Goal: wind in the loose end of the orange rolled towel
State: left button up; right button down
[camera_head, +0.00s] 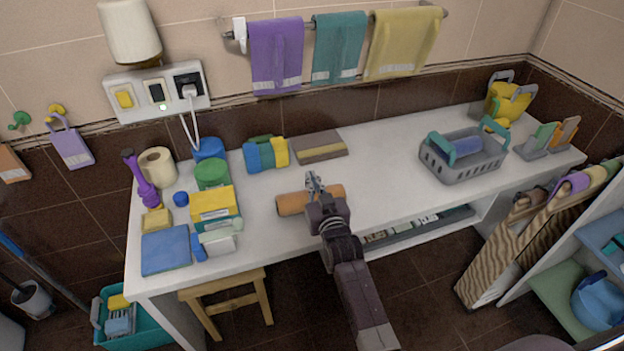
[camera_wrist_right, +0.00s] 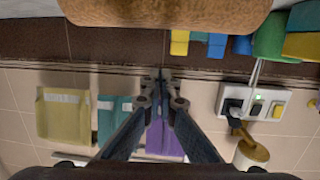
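The orange rolled towel (camera_head: 292,204) lies on the white counter, its length running left to right. Its middle is partly hidden behind my right gripper (camera_head: 314,182) in the head view. In the right wrist view the roll (camera_wrist_right: 165,12) fills the top edge, and I cannot make out a loose end. My right gripper's fingertips (camera_wrist_right: 163,78) are together with nothing between them. They appear apart from the roll, over its middle. My left gripper is not in view.
On the white counter (camera_head: 385,190), a yellow box (camera_head: 214,205) and green tub (camera_head: 212,174) stand left of the roll. A grey basket (camera_head: 463,160) stands right. Towels hang on the wall rail (camera_head: 300,17).

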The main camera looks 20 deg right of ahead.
jog(key=shift+f, duration=0.15)
jog(key=shift+f+b, duration=1.95)
jog(key=shift+f, duration=0.6)
jog(key=shift+r, duration=0.1)
jog(key=shift+w+b, duration=0.4)
jog(key=shift+w, duration=0.55)
jog(key=shift+w+f, duration=0.1)
jog(key=shift+f, duration=0.1)
jog(key=shift+w, duration=0.2)
jog(key=shift+w+d+f+b, duration=0.1)
jog(key=shift+w+b, duration=0.35)
jog(key=shift+w, duration=0.25)
